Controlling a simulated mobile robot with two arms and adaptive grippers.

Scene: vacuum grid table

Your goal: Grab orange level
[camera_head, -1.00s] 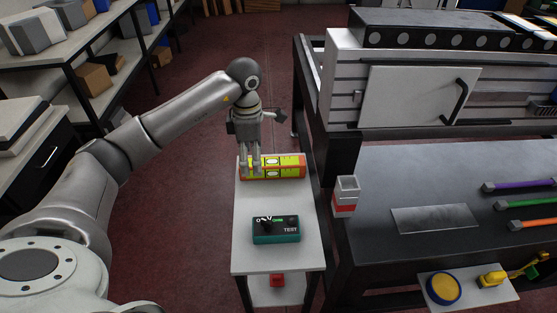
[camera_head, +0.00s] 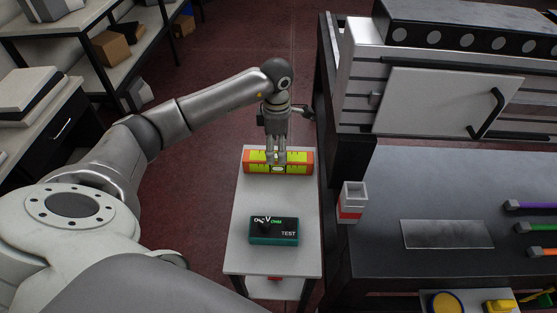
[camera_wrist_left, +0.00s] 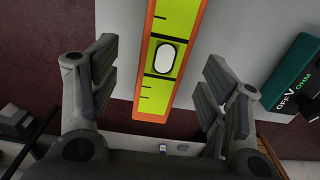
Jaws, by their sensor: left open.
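The orange level (camera_head: 298,162), with yellow-green faces and a white vial, lies across the far end of a small white table (camera_head: 257,204). My left gripper (camera_head: 277,160) points down over the middle of the level in the head view. In the left wrist view, the level (camera_wrist_left: 187,20) runs between the two spread fingers of my left gripper (camera_wrist_left: 157,85), with a gap on each side. The left gripper is open and empty. I cannot tell its exact height above the level. My right gripper is not in view.
A teal and black test meter (camera_head: 273,230) sits nearer on the small table. A dark workbench (camera_head: 400,200) stands close on the right, with a red and white container (camera_head: 352,200) at its edge. Shelving (camera_head: 100,60) is at the left. Bare table lies between meter and level.

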